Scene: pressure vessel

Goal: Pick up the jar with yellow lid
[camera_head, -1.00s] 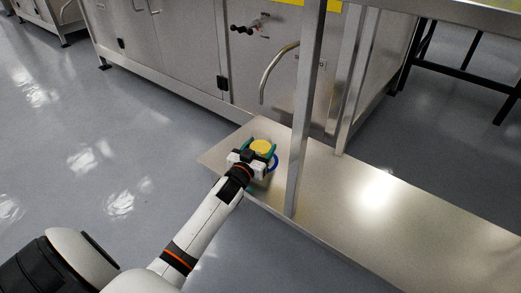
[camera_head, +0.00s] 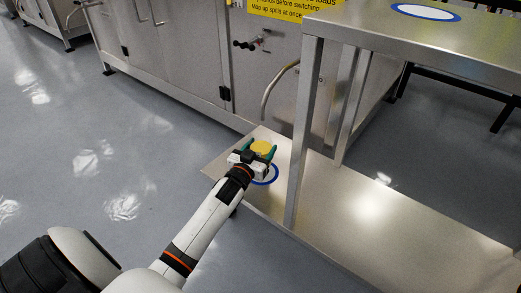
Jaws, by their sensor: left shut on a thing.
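The jar with the yellow lid (camera_head: 262,147) is at the left end of the low metal shelf (camera_head: 340,203). Its lid shows between the fingers; most of its body is hidden behind my gripper. My left gripper (camera_head: 260,152) is shut on the jar, with a green finger on either side of it. A blue ring mark (camera_head: 272,178) shows on the shelf just below and right of the gripper. I cannot tell whether the jar touches the shelf. My right gripper is not in view.
A metal post (camera_head: 304,135) stands close to the right of the jar and holds up the upper table (camera_head: 430,38). A white disc with a blue rim (camera_head: 426,12) lies on that table. A steel cabinet (camera_head: 190,50) stands behind. Open floor (camera_head: 90,150) lies at left.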

